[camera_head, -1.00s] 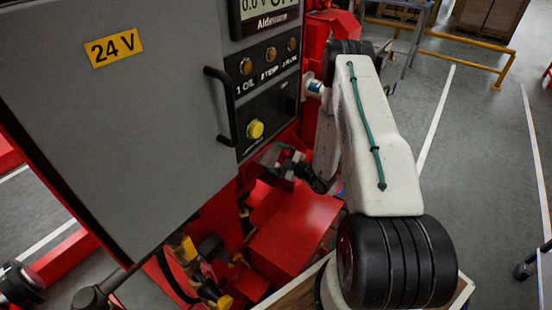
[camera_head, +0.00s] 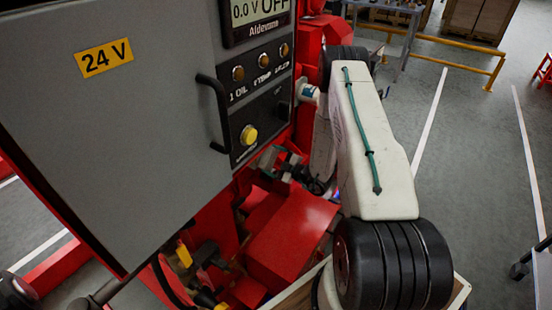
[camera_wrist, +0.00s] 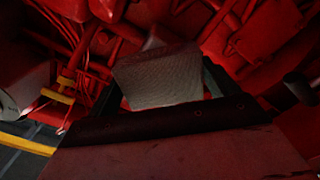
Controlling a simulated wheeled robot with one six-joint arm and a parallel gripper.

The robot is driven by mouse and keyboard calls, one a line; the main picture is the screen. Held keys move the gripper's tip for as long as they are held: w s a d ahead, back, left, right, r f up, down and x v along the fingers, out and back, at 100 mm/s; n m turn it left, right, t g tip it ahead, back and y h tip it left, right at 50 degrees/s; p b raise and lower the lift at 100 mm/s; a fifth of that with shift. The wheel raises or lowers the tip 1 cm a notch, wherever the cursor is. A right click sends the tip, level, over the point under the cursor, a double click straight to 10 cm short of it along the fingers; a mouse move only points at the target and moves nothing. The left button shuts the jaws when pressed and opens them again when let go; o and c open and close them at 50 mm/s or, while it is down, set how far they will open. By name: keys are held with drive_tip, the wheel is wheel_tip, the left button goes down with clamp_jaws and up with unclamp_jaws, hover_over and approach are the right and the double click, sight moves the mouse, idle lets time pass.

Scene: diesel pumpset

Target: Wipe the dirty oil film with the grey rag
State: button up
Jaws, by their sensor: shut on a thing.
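The grey rag (camera_wrist: 160,75) shows in the wrist view as a pale, textured cloth between the dark fingers of my gripper (camera_wrist: 160,88). My gripper is shut on it. Red machine parts lie close behind the rag; I cannot tell whether it touches any of them. In the head view my gripper (camera_head: 277,162) is small and dark, low beside the grey control cabinet and above a red block. The rag cannot be made out clearly there. I cannot pick out the dirty oil film in either view.
The grey cabinet (camera_head: 105,130) with its black handle (camera_head: 213,112) stands left of my arm. A red block (camera_head: 292,238) sits below the gripper. Red pipes and yellow parts (camera_wrist: 58,96) crowd the wrist view. Open floor (camera_head: 480,160) lies to the right.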

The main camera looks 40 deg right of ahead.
drive_tip(key=shift+s+a, duration=0.1)
drive_tip(key=shift+a, duration=0.95)
drive_tip(key=shift+c, duration=0.8)
drive_tip(key=shift+v, duration=2.45)
drive_tip(key=shift+s+d, duration=0.3)
drive_tip(key=shift+s, duration=0.3)
drive_tip(key=shift+v, duration=1.5)
